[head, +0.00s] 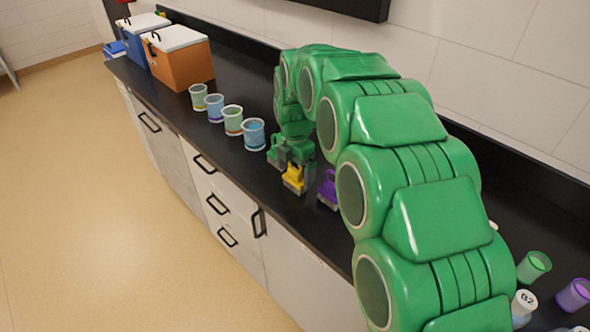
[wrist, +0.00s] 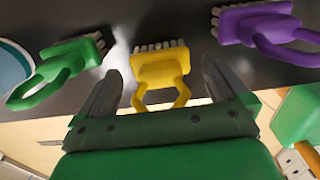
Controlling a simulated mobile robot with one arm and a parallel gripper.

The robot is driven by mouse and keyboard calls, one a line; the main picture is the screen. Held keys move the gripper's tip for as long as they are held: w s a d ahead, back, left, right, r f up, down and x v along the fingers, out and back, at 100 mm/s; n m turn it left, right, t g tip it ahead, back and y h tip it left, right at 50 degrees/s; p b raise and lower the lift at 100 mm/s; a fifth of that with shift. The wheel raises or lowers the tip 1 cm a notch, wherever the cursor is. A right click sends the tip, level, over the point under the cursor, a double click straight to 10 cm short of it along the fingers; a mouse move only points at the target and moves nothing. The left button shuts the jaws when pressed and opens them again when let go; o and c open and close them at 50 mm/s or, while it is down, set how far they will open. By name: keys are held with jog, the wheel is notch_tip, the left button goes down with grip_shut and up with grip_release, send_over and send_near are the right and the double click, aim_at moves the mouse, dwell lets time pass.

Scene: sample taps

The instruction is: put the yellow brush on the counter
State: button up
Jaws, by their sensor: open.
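The yellow brush (head: 293,178) rests on the black counter (head: 250,172) near its front edge, below my gripper in the head view. In the wrist view the yellow brush (wrist: 160,68) lies between my two open fingers, its bristles toward the top and its looped handle toward my palm. My gripper (wrist: 162,88) is open, with a finger on either side of the brush and a visible gap to each. I cannot tell whether the fingers reach down to the brush's height.
A green brush (wrist: 62,68) lies to the left and a purple brush (wrist: 262,28) to the right, close to my fingers. Several cups (head: 253,134) stand in a row on the counter. An orange cooler (head: 182,66) and a blue cooler (head: 136,45) stand at the far end.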

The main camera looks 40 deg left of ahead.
notch_tip(320, 180, up, 12)
dwell(0.5)
jog(key=w+d+r+m, duration=0.2)
jog(key=d+m, duration=0.3)
jog(key=d, duration=0.7)
jog(key=w+d+r+m, duration=0.15)
jog(key=d+m, duration=0.45)
jog(key=d, duration=0.6)
jog(key=w+d+r+m, duration=0.25)
jog(key=d+m, duration=0.25)
jog(key=d, duration=0.7)
jog(key=s+d+f+m+g, duration=0.1)
jog(key=s+d+m, duration=0.4)
jog(key=d, duration=0.3)
jog(key=s+d+m, duration=0.5)
jog(key=s+d, duration=0.1)
jog(key=d, duration=0.3)
jog(key=s+d+f+m, duration=0.2)
jog(key=s+d+m, duration=0.2)
jog(key=s, duration=0.3)
jog(key=s+d+f+m, duration=0.2)
jog(key=s+d+m, duration=0.2)
jog(key=s+m, duration=0.2)
jog(key=shift+s+d+f+g, duration=0.3)
jog(key=shift+s+g, duration=0.1)
